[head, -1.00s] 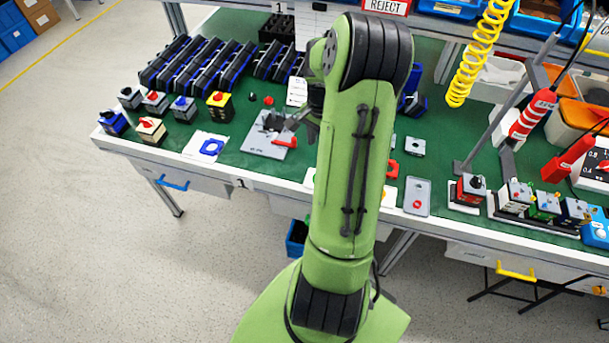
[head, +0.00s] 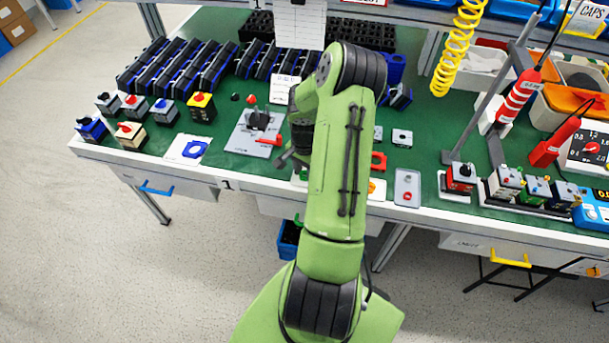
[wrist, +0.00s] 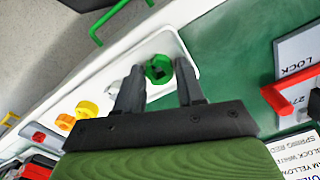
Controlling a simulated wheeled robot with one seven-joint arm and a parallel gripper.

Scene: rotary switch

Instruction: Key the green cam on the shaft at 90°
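The green cam (wrist: 158,68) lies on a white tray (wrist: 168,43) in the wrist view. My gripper (wrist: 159,67) is open, with one finger on each side of the cam; I cannot tell whether they touch it. In the head view the arm hides most of my gripper and the cam. A grey plate (head: 240,141) left of my arm carries a black fixture (head: 258,120) and a red lever (head: 268,140). The lever also shows in the wrist view (wrist: 278,92), beside printed text "LOCK". I cannot make out the shaft clearly.
Orange (wrist: 87,109) and yellow (wrist: 65,122) parts lie farther along the tray. A white card with a blue ring (head: 193,149) is left of the plate. Several switch boxes stand on the left; black and blue racks (head: 180,70) stand behind.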

